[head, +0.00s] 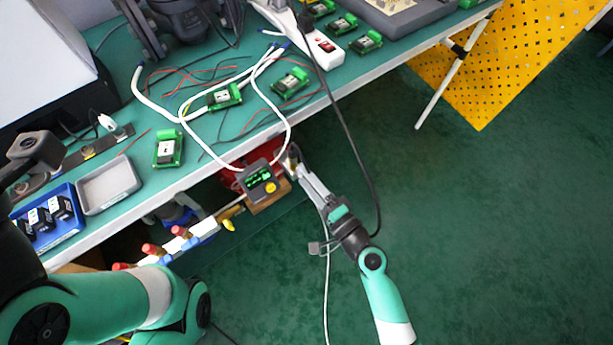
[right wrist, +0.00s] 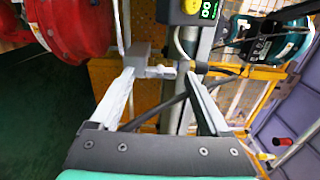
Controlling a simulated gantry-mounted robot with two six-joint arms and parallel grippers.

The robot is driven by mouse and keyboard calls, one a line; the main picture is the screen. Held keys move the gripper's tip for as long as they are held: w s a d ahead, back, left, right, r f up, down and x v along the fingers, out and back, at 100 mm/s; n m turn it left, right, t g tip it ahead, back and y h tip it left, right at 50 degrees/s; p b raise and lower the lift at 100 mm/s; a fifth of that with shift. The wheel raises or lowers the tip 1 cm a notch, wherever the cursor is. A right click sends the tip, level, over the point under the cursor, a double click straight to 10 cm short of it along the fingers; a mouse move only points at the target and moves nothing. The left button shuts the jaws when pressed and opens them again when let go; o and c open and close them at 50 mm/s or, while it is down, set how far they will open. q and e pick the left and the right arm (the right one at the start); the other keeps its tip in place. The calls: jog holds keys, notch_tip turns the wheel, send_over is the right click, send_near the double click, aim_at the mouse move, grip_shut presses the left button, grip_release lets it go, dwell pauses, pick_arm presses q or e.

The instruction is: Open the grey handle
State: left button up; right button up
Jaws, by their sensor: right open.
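The valve positioner (head: 262,181), a dark box with a green-lit display and a yellow knob, is at the table's front edge in the head view. Its display also shows at the top of the right wrist view (right wrist: 208,9). A small light grey piece (right wrist: 160,72), which looks like the grey handle, lies crosswise between my right fingertips. My right gripper (head: 291,160) is open beside the positioner; its fingers (right wrist: 161,76) stand either side of that piece. I cannot tell whether they touch it. In the head view the handle is hard to make out. My left gripper is not in view.
Pipework with red and blue handles (head: 180,240) runs left of the positioner. The green table (head: 225,125) holds circuit boards, cables, a grey tray (head: 108,184) and a power strip (head: 318,42). A black cable hangs near my right arm.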

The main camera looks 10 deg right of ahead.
jog(key=p+v, duration=0.1)
jog(key=v, duration=1)
jog(key=shift+s+d, duration=0.1)
